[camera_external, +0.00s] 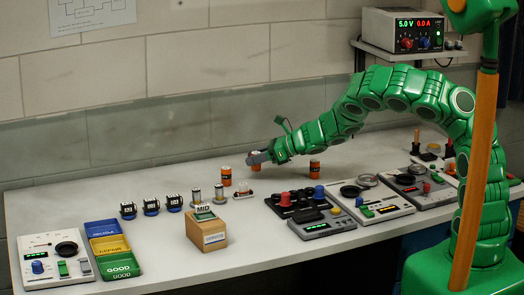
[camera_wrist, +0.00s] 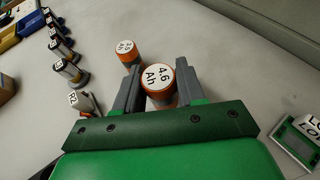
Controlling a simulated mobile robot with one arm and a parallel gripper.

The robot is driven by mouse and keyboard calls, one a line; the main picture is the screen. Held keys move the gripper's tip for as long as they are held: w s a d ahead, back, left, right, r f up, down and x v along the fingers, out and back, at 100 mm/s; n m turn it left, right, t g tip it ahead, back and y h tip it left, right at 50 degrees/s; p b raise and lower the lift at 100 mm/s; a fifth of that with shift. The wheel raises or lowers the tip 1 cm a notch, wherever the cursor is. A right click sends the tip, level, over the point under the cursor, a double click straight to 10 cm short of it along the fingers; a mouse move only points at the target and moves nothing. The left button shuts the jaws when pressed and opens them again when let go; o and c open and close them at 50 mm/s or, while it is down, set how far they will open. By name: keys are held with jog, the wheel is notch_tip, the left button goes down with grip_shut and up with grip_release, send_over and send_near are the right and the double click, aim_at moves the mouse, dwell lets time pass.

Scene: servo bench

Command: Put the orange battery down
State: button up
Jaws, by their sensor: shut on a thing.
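My gripper (camera_wrist: 157,88) is shut on an orange battery (camera_wrist: 158,76) with a white top marked "4.6 Ah". The battery stands upright between the grey fingers. In the external view my gripper (camera_external: 258,157) is over the middle of the bench, and the fingers partly hide the battery. I cannot tell whether its base touches the bench. A second orange battery (camera_external: 226,176) stands to the left of my gripper; a battery just beyond the fingers also shows in the wrist view (camera_wrist: 127,53). Another orange battery (camera_external: 314,169) stands to the right.
Blue, yellow and green trays (camera_external: 122,271) lie at the left. A wooden box (camera_external: 206,234) with a "MID" card stands near the front. Small metal cylinders (camera_external: 219,194) and black-and-blue parts (camera_external: 151,206) stand left of my gripper. Control panels (camera_external: 321,224) fill the right front.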

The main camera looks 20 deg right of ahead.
aim_at(255, 166)
jog(key=shift+f, duration=1.6)
jog(key=o, duration=1.1)
jog(key=shift+f, duration=0.15)
jog(key=shift+r, duration=0.2)
jog(key=shift+v, duration=5.95)
jog(key=shift+w, duration=0.1)
jog(key=shift+o, duration=0.4)
